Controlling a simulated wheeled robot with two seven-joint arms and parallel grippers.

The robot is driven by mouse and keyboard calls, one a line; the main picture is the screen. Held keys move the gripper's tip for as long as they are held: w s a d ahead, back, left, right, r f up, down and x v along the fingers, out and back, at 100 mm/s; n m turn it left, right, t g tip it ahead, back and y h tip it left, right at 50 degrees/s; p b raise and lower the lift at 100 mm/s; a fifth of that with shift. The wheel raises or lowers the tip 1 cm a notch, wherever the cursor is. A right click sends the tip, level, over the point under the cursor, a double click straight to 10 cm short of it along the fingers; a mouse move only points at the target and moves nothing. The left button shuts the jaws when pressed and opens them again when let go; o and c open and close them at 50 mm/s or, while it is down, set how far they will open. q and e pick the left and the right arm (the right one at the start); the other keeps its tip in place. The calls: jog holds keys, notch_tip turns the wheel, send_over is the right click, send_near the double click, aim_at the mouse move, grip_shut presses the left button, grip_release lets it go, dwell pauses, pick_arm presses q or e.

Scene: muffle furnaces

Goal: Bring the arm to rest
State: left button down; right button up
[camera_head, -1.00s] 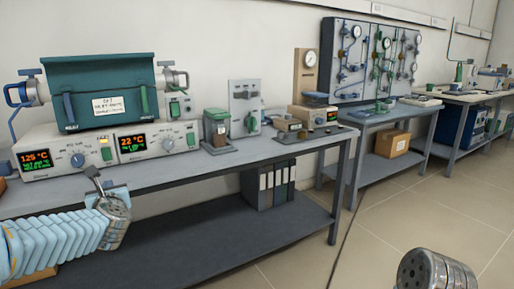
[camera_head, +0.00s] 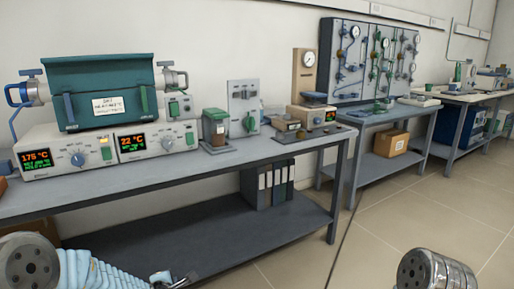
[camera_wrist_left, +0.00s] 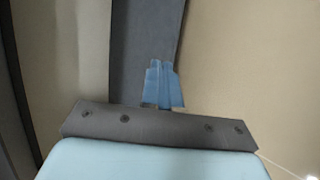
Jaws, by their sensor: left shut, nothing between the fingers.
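My left arm shows at the bottom left of the head view as a pale blue ribbed sleeve (camera_head: 115,272) with a round metal joint beside it. My left gripper (camera_head: 178,279) is low, at the bottom edge of that view, in front of the bench and below its top. In the left wrist view its blue fingers (camera_wrist_left: 163,85) are together, with nothing between them. A metal joint of my right arm shows at the lower right of the head view. My right gripper is out of view.
The grey bench (camera_head: 240,158) carries a green tube furnace (camera_head: 100,90) on two control units, the left display (camera_head: 37,158) reading 175 °C and the right 22 °C. Binders (camera_head: 275,184) stand on its lower shelf. Open tiled floor (camera_head: 400,225) lies to the right.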

pick_arm(q)
jog(key=s+d+f+m+g+h, duration=0.35)
jog(key=s+d+f+m, duration=0.25)
jog(key=s+f+m, duration=0.45)
jog(key=s+d+f+m+g+h, duration=0.1)
jog(key=s+d+f+m+g, duration=0.2)
jog(key=s, duration=0.6)
jog(key=s+d+f+m+g+h, duration=0.1)
jog(key=s+d+f+m+g, duration=0.2)
jog(key=s+f+m, duration=0.3)
jog(key=s+d+f, duration=0.1)
jog(key=s, duration=0.1)
jog(key=shift+s+d+f+m, duration=0.15)
jog(key=shift+s+d+m, duration=0.15)
jog(key=shift+s+m, duration=0.05)
jog(key=shift+w, duration=0.1)
